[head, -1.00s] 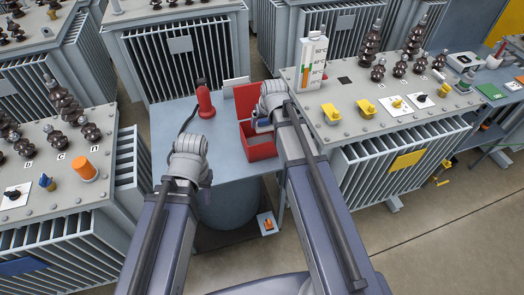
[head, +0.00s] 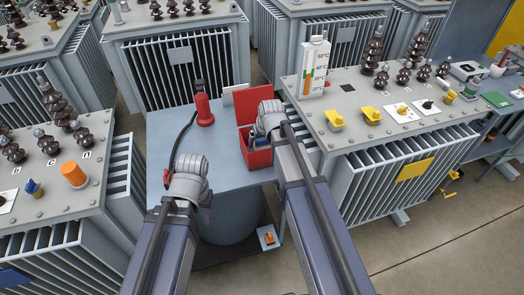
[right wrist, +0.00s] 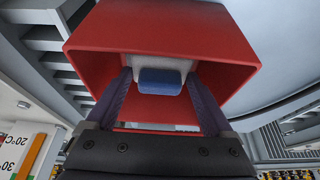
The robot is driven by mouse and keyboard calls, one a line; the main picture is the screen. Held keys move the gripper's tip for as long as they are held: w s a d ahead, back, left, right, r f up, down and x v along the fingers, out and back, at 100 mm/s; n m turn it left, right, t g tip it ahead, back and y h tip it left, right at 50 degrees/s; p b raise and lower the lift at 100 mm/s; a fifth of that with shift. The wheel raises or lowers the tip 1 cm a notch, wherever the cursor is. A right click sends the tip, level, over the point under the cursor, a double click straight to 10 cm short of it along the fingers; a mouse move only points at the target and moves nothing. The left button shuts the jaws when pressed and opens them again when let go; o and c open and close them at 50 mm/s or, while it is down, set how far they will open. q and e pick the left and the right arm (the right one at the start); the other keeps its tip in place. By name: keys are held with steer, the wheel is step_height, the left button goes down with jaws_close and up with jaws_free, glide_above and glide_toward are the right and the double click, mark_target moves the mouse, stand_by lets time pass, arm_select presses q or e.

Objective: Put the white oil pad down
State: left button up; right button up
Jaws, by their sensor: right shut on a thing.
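The white oil pad (right wrist: 163,64) shows in the right wrist view between the two dark fingers of my right gripper (right wrist: 160,78), with a blue block (right wrist: 160,82) just in front of it. My right gripper is shut on the pad. Its fingers reach inside the walls of a red open box (right wrist: 235,50). In the head view this red box (head: 262,159) stands on the blue-grey table with its lid up, and my right wrist hides the pad. My left gripper (head: 168,180) is low at the table's left edge, with its fingers mostly hidden behind the wrist.
A red handled device (head: 204,108) with a black cable stands on the table (head: 226,176), left of the box. A transformer (head: 350,140) with a white thermometer panel (head: 313,66) stands close to the right. Another transformer (head: 60,215) stands at the left. The table's middle is clear.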

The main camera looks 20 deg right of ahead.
mark_target(263, 146)
step_height(263, 146, down, 4)
steer(key=b, duration=0.3)
steer(key=shift+r, duration=0.25)
steer(key=o, duration=0.7)
steer(key=shift+f+b, duration=0.2)
steer(key=shift+b, duration=0.1)
steer(key=shift+o, duration=1.1)
steer(key=shift+r, duration=0.1)
